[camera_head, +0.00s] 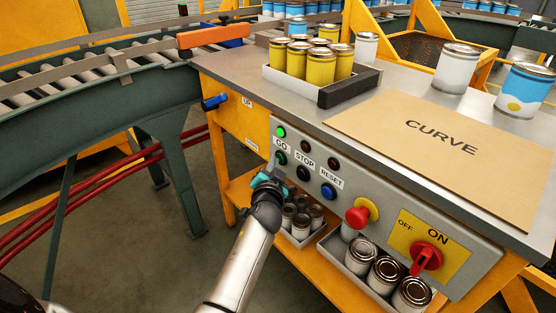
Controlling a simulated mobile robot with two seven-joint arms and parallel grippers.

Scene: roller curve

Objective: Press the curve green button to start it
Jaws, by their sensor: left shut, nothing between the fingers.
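The control panel (385,215) is on the front of the workbench. Its green GO button (281,157) sits under the GO label, below a lit green lamp (281,132). A black STOP button (303,173) and a blue RESET button (328,191) are to its right. My left gripper (274,164) is shut and empty, with its tip at or very near the green button; I cannot tell whether it touches. The left arm comes up from the bottom of the view. My right gripper is not in view.
A red emergency knob (357,216) and a red ON/OFF switch (427,257) are further right. Trays of cans lie underneath. A roller conveyor (90,90) curves at left.

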